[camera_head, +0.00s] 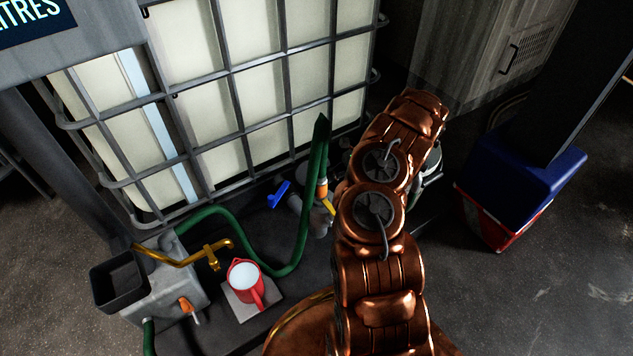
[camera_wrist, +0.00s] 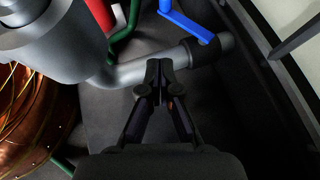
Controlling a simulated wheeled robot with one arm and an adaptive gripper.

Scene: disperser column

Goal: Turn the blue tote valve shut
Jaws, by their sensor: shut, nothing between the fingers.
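The blue tote valve handle (camera_head: 279,193) is a small angled lever at the foot of the caged white tote (camera_head: 262,103). In the wrist view the blue handle (camera_wrist: 190,24) is at the top, above and right of my gripper (camera_wrist: 160,68), apart from the fingers. A grey pipe (camera_wrist: 140,70) runs from the handle's fitting down to the left, behind the fingertips. My fingers are shut with nothing between them. Whether they touch the pipe cannot be told. In the head view my copper arm reaches toward the tote and my gripper is not clearly visible.
A green hose (camera_head: 289,262) with an orange and yellow fitting crosses near the valve. A red jug (camera_head: 245,281) stands on a pale plate at front left, below a brass tap (camera_head: 205,254). A blue and red box (camera_head: 510,190) stands at right. Cage bars (camera_wrist: 293,40) flank the right.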

